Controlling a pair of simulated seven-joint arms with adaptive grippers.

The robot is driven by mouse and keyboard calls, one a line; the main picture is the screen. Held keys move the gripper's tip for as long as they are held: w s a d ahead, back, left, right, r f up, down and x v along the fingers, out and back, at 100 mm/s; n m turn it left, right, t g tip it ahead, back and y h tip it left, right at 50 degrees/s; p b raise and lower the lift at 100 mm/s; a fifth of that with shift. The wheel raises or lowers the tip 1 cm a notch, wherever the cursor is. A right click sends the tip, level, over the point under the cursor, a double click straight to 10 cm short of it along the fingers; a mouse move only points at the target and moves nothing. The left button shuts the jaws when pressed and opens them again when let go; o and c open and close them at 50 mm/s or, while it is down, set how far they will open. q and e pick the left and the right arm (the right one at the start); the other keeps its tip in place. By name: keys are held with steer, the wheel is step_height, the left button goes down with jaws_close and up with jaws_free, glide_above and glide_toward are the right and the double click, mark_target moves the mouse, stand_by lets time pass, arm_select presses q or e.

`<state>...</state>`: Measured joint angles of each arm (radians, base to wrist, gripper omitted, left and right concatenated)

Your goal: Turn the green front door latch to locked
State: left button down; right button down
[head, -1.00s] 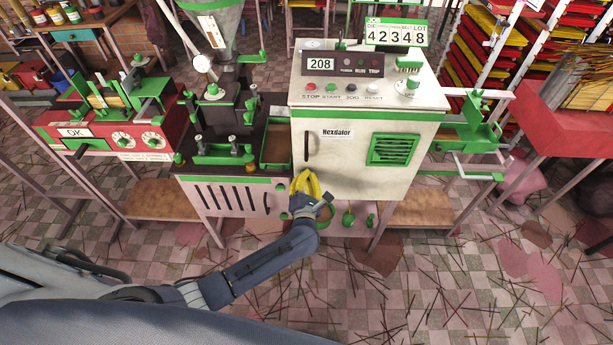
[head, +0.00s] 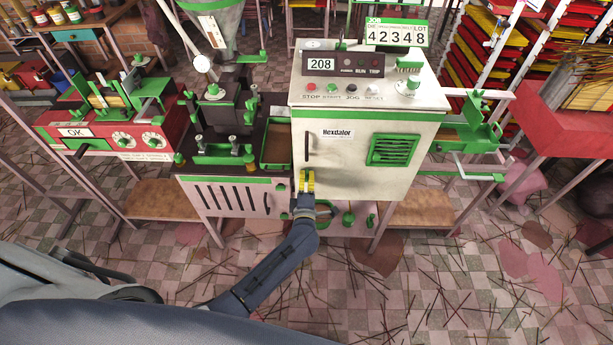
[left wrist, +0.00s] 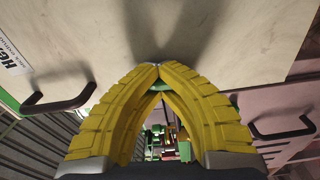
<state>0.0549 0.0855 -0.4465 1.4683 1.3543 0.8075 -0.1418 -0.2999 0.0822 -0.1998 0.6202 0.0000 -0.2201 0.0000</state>
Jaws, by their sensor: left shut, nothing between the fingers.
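The white machine cabinet (head: 350,165) stands in the middle of the head view, with its front door facing me. The door has a dark upright handle (head: 307,147) and a green louvred vent (head: 394,149). My left gripper (head: 307,174) is at the door's lower left edge, below the handle. In the left wrist view its yellow fingers (left wrist: 158,67) meet at the tips, with nothing held between them. A small green part (left wrist: 153,89) shows just behind the fingertips, mostly covered. I cannot tell whether it is the latch or how it is turned. My right gripper is not in view.
Below the door a green ring-shaped part (head: 325,209) and a green knob (head: 347,218) sit close to my left wrist. A dark handle (left wrist: 60,103) shows in the left wrist view. A green-rimmed tray (head: 278,166) is left of the door.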

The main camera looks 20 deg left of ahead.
arm_select(q)
steer(key=shift+a+m, duration=0.1)
steer(key=shift+m, duration=1.4)
steer(key=c, duration=0.7)
jaws_free()
steer(key=v, duration=1.2)
